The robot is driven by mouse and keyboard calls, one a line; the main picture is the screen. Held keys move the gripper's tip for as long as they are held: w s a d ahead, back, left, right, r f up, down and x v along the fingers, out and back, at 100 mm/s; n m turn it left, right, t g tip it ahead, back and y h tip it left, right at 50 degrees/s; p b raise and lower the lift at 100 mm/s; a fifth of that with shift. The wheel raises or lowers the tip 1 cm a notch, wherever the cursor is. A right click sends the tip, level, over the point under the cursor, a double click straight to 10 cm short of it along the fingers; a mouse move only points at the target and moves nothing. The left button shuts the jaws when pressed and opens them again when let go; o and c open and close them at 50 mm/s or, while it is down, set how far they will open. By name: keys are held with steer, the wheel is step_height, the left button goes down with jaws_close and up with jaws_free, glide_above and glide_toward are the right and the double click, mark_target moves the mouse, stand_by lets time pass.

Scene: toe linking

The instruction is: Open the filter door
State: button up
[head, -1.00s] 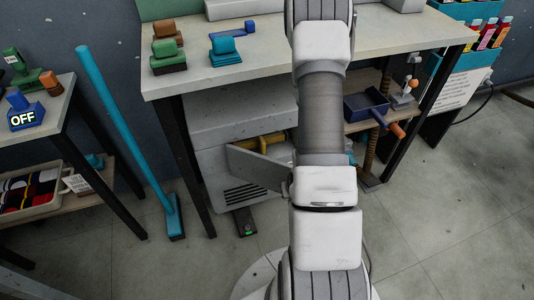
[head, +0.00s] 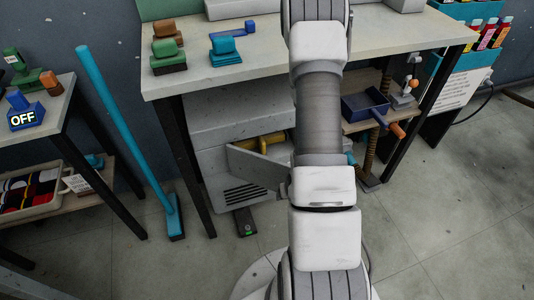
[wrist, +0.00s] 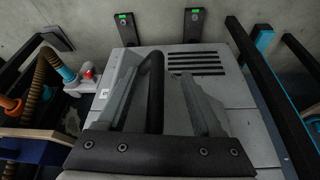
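The grey machine (head: 215,135) stands under the workbench. Its filter door appears as a grey flap (head: 255,168) jutting out from the front, standing ajar, with a yellow part (head: 262,143) showing behind it. The flap's right end meets the outline of my arm. In the head view my gripper is hidden behind my arm. In the wrist view my gripper (wrist: 160,85) has its two grey fingers spread apart. A black upright bar (wrist: 155,95) shows between them; I cannot tell whether it touches a finger. The machine's vented face (wrist: 195,62) lies beyond.
A blue broom (head: 125,140) leans left of the workbench (head: 270,70). A blue tray (head: 365,106) with an orange handle sits on the lower shelf at right. A black pedal with a green light (head: 244,222) lies on the floor.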

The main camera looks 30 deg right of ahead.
steer(key=p+v, duration=0.2)
steer(key=v, duration=0.1)
steer(key=p+v, duration=0.3)
steer(key=p, duration=0.1)
steer(key=shift+s+p, duration=0.1)
steer(key=shift+p, duration=0.25)
steer(key=shift+s, duration=0.1)
stand_by(0.8)
